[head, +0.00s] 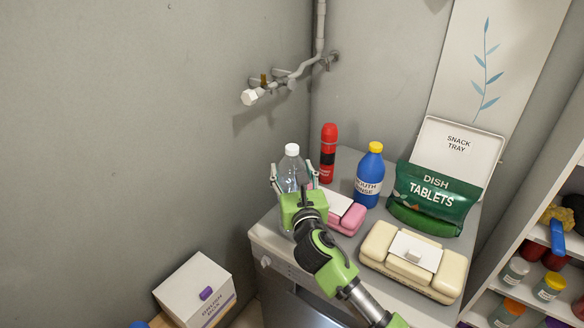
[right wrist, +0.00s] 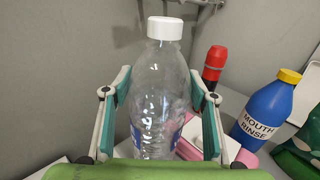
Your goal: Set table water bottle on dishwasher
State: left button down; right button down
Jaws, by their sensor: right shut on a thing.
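The water bottle (head: 292,168) is clear plastic with a white cap and stands upright at the left end of the dishwasher top. My right gripper (head: 293,182) is shut on it, one finger on each side. In the right wrist view the bottle (right wrist: 160,95) is upright between the two fingers of the gripper (right wrist: 160,100). The bottle's base is hidden behind the gripper, so I cannot tell whether it touches the surface. The dishwasher (head: 283,252) has a light top and a darker front. My left gripper is not in view.
Beside the bottle are a red flask (head: 328,155), a blue mouth rinse bottle (head: 369,177) and a pink container (head: 347,219). A green dish tablets bag (head: 432,198), an open snack tray (head: 458,148) and a cream container (head: 418,272) crowd the right. A wall pipe (head: 290,80) sticks out above.

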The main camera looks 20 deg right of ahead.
jog(key=shift+r, duration=0.25)
jog(key=c, duration=0.9)
grip_release()
jog(key=shift+f, duration=0.3)
jog(key=shift+o, duration=0.2)
jog(key=shift+s+r, duration=0.1)
jog(key=s+a+b, duration=0.1)
jog(key=s, duration=1.1)
jog(key=shift+a+b, duration=0.25)
jog(key=shift+b, duration=0.1)
jog(key=shift+w, duration=0.1)
